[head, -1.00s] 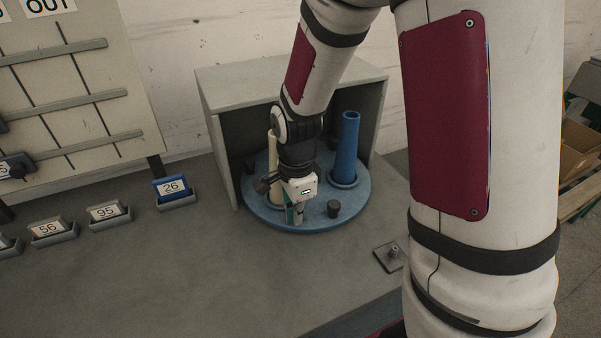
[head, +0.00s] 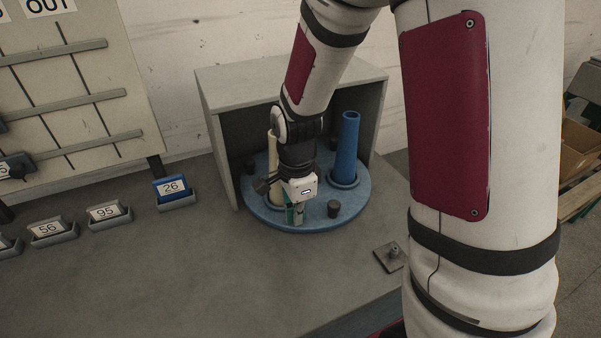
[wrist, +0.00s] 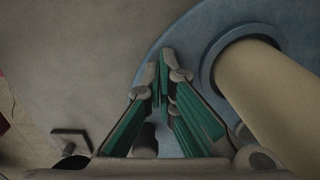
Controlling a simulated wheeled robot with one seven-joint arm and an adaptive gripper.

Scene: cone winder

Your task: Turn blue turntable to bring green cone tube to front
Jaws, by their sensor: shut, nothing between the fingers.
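The blue turntable (head: 318,217) sits partly inside a grey open-fronted housing, with dark pegs on its rim. A cream tube (head: 273,150) stands on its left side and a blue tube (head: 347,145) on its right. I see no green cone tube; my arm hides part of the turntable. My gripper (head: 295,222) points down over the turntable's front edge. In the wrist view my gripper (wrist: 165,55) is shut and empty, its green-padded fingers together over the turntable rim (wrist: 160,45). The cream tube (wrist: 270,95) is to its right, and a dark peg (wrist: 146,138) shows behind the fingers.
The grey housing (head: 290,75) encloses the back of the turntable. Small label holders, one a blue holder marked 26 (head: 172,188), line the left. A small metal plate (head: 388,257) lies at right. The bench front is clear.

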